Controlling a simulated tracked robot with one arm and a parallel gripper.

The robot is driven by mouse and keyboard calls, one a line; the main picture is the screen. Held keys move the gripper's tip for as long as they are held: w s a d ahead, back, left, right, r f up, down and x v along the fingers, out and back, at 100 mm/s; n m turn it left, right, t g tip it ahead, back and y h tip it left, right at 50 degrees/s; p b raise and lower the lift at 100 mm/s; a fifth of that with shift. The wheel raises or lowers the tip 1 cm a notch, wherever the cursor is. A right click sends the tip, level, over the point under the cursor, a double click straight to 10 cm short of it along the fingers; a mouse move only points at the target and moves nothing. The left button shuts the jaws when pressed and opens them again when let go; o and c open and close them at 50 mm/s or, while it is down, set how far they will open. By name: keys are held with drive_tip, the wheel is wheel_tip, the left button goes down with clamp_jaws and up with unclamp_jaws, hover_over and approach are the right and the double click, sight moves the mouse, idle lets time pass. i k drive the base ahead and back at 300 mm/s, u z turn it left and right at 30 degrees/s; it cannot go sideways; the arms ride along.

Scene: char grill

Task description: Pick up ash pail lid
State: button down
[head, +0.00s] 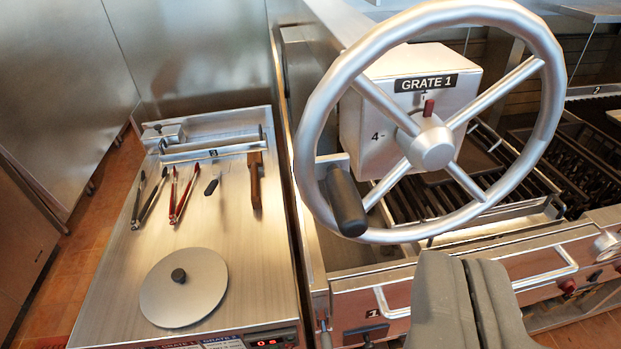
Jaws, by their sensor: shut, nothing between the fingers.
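The ash pail lid (194,291) looks to be the round flat grey disc with a small black knob (178,275) on top. It lies flat on the steel side table (251,243), near its front edge, in the lower left of the head view. My gripper (463,262) is at the bottom right, in front of the grill. Its dark fingers are shut together with nothing between them. It is well to the right of the lid and apart from it. No ash pail can be made out.
Two pairs of tongs, black (150,199) and red-handled (185,194), a small tool (213,180) and a wooden-handled tool (255,180) lie behind the lid. A large handwheel (433,143) with a dark crank handle (345,200) stands before the grill grates. Tiled floor (103,215) is left of the table.

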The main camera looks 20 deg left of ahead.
sight(188, 285)
drive_tip(key=u, duration=3.35)
drive_tip(key=i, duration=0.45)
drive_tip(key=z, duration=2.55)
